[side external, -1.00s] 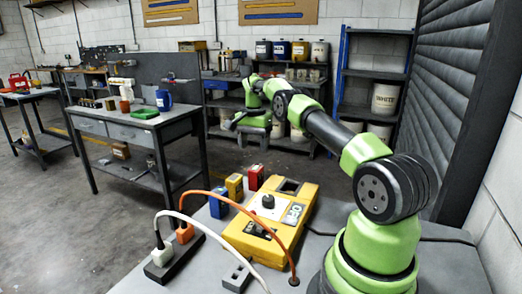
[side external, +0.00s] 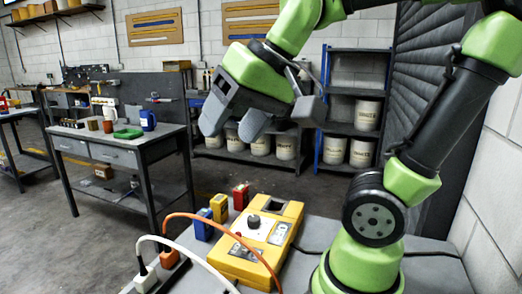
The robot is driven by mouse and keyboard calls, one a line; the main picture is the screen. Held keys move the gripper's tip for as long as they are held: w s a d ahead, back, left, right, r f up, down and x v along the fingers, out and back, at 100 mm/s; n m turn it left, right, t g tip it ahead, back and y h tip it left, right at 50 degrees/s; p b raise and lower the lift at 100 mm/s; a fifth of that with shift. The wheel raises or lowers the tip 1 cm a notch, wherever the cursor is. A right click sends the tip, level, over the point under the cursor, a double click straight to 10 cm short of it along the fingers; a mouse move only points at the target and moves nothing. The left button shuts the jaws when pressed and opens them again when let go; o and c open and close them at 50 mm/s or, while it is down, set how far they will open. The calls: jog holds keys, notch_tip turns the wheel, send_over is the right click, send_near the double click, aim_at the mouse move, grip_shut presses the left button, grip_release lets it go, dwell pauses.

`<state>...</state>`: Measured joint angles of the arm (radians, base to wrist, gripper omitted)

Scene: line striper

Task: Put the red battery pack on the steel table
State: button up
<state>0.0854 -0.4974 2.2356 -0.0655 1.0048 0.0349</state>
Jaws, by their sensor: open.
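The red battery pack (side external: 240,197) stands upright on the near grey table, at the back left of a yellow charger-like box (side external: 258,240). A yellow pack (side external: 219,208) and a blue pack (side external: 203,225) stand beside it in a row. My gripper (side external: 234,122) is open and empty, high above the packs in the picture, its fingers pointing down. Its distance from the packs is hard to judge. A grey table with drawers (side external: 112,149), which may be the steel table, stands at the left across the floor.
A blue mug (side external: 148,120), a green item (side external: 128,133) and small containers sit on the drawer table. An orange cable (side external: 232,236) and a white cable (side external: 190,257) arch over the near table. Shelves with white buckets (side external: 367,115) stand behind.

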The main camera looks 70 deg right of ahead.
jog(key=shift+n+t+y, duration=0.4)
jog(key=shift+n, duration=0.3)
jog(key=s+f, duration=0.1)
jog(key=s+a+f, duration=0.1)
jog(key=s, duration=0.1)
jog(key=s+a, duration=0.1)
jog(key=shift+s+f, duration=0.35)
jog(key=shift+f, duration=0.05)
jog(key=shift+d, duration=0.1)
